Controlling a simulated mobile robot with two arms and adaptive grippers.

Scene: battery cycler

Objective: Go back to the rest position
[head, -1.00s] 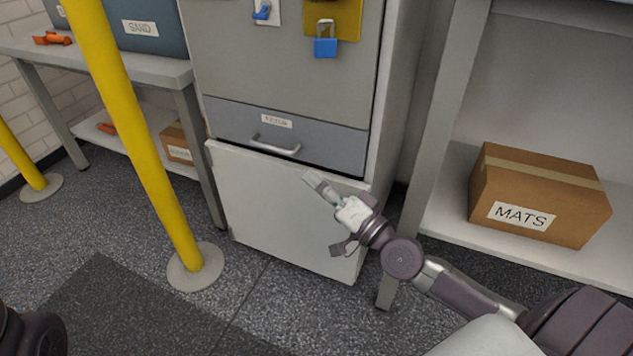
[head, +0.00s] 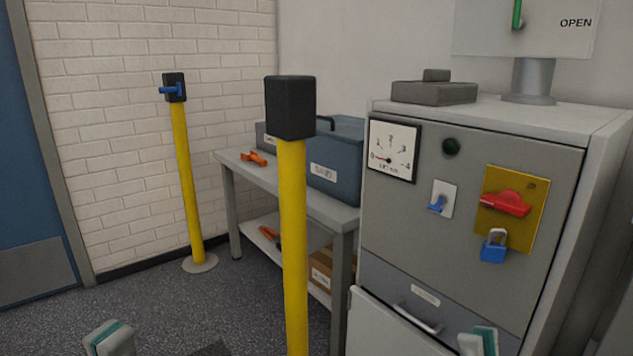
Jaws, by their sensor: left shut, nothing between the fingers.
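My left gripper (head: 110,340) shows only as a pale tip with a teal strip at the bottom left edge. It is shut and empty, over the floor. My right gripper (head: 479,342) shows as a similar pale tip at the bottom edge, in front of the grey cabinet (head: 400,232), just right of the drawer handle (head: 419,319). Its jaws are too cut off to read. Whether it touches the cabinet cannot be told. Both arms are otherwise out of view.
The cabinet carries a gauge (head: 393,149), a red switch (head: 506,203) and a blue padlock (head: 494,245). Its pale lower panel (head: 385,327) stands out in front. Yellow posts (head: 293,240) (head: 186,180) and a bench (head: 320,207) stand left. Floor (head: 165,307) at lower left looks clear.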

